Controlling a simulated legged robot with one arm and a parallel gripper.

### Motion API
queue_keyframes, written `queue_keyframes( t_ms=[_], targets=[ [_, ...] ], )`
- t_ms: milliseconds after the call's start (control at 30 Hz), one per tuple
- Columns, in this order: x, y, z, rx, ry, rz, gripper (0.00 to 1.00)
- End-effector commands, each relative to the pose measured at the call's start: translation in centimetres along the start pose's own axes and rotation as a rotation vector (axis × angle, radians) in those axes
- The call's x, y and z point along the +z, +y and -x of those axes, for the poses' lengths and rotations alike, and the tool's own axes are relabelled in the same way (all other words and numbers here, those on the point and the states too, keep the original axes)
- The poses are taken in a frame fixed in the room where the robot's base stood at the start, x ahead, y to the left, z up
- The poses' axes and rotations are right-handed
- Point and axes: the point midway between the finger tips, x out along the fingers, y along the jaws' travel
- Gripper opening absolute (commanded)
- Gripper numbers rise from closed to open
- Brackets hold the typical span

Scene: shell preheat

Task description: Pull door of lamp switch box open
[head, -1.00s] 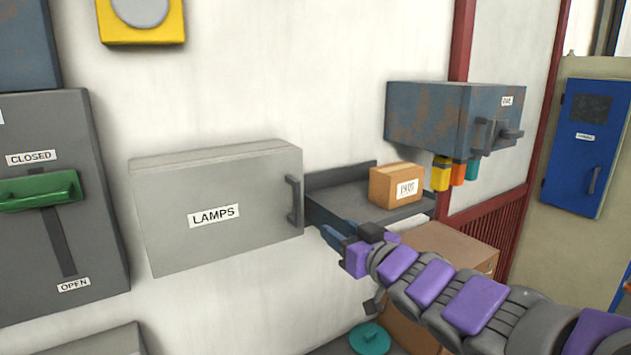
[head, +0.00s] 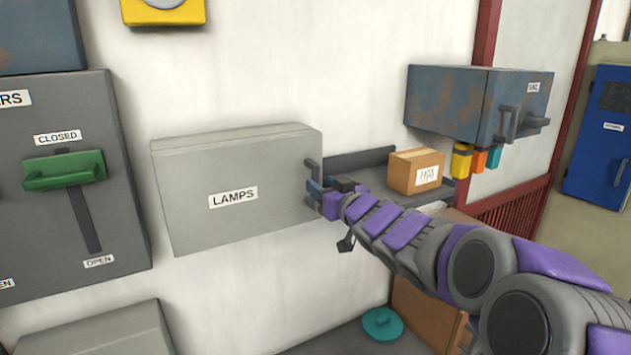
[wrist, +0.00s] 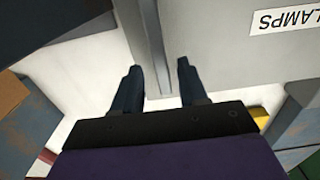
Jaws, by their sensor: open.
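The lamp switch box (head: 235,165) is a grey box on the white wall, labelled LAMPS, and its door looks shut. In the wrist view the LAMPS label (wrist: 287,18) appears upside down. There the handle (wrist: 153,45) runs between the two dark fingers of my gripper (wrist: 157,70). The fingers are open, one on each side of the handle, with gaps showing.
A shelf (head: 345,163) with a cardboard box (head: 416,171) is right of the lamp box. A rusty blue-grey box (head: 447,103) hangs above it. A grey panel with a green lever (head: 65,170) is at the left. A teal lid (head: 382,324) is below.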

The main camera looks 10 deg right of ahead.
Motion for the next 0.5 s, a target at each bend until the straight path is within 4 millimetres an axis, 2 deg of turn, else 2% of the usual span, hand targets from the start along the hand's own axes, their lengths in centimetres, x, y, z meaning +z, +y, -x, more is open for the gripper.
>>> queue_keyframes(
  t_ms=[33, 200, 500],
  targets=[
    [0.1, -0.1, -0.9, -0.002, -0.002, 0.001, 0.43],
    [0.1, -0.1, -2.6, -0.002, -0.003, 0.0, 0.43],
    [0.0, -0.1, -3.7, 0.0, 0.0, 0.0, 0.43]
  ],
)
